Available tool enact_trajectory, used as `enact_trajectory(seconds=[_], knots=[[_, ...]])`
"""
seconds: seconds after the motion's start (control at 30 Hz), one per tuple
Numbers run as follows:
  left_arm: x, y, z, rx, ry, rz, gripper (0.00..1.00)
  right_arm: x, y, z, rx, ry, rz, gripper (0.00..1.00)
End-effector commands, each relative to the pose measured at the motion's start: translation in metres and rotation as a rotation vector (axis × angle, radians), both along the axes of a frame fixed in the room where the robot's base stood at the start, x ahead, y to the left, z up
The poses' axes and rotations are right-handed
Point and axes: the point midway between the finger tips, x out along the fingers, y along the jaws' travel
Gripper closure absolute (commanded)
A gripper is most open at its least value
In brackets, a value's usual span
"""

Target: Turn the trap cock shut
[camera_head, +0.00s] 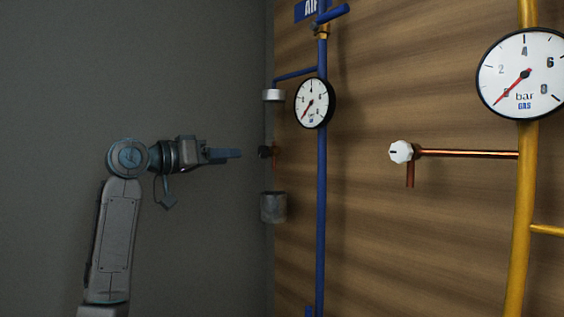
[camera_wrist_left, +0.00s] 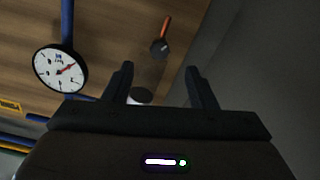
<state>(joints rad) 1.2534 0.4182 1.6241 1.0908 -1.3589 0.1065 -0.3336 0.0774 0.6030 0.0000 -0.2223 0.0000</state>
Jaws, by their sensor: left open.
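A small dark knob (camera_head: 264,152) sits on a short copper pipe near the wall corner, between a white fitting (camera_head: 273,95) above and a grey cup (camera_head: 273,208) below. I take it for the trap cock. My left gripper (camera_head: 240,153) points at it from the left, with a gap between. In the left wrist view the grey knob (camera_wrist_left: 159,48), with its copper pipe, lies just beyond the open, empty fingertips (camera_wrist_left: 160,68), roughly centred between them. Its exact turn is hard to read. My right gripper is not in view.
A blue pipe (camera_head: 322,190) with a round gauge (camera_head: 314,102) stands right of the knob. A white knob (camera_head: 401,152) on a copper branch, a yellow pipe (camera_head: 523,200) and a gas gauge (camera_head: 521,74) are further right. The grey wall side (camera_head: 200,60) is bare.

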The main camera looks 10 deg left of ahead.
Motion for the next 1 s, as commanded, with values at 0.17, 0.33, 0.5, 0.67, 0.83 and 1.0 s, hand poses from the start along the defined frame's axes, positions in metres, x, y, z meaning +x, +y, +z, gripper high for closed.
enact_trajectory(seconds=[0.17,0.33,0.5,0.67,0.83,1.0], knots=[[0.001,0.001,0.014,-0.014,-0.006,-0.003,0.48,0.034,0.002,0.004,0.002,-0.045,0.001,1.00],[0.021,-0.016,0.017,-0.015,-0.005,-0.006,0.48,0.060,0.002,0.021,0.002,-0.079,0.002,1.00],[0.048,-0.037,0.018,-0.014,-0.004,-0.005,0.48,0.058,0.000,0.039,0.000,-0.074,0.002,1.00],[0.068,-0.052,0.017,-0.013,-0.005,-0.004,0.48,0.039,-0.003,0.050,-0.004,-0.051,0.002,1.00],[0.079,-0.061,0.014,-0.012,-0.007,-0.002,0.48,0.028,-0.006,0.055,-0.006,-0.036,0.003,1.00],[0.082,-0.062,0.012,-0.012,-0.007,-0.001,0.48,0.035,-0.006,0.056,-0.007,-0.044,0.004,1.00]])
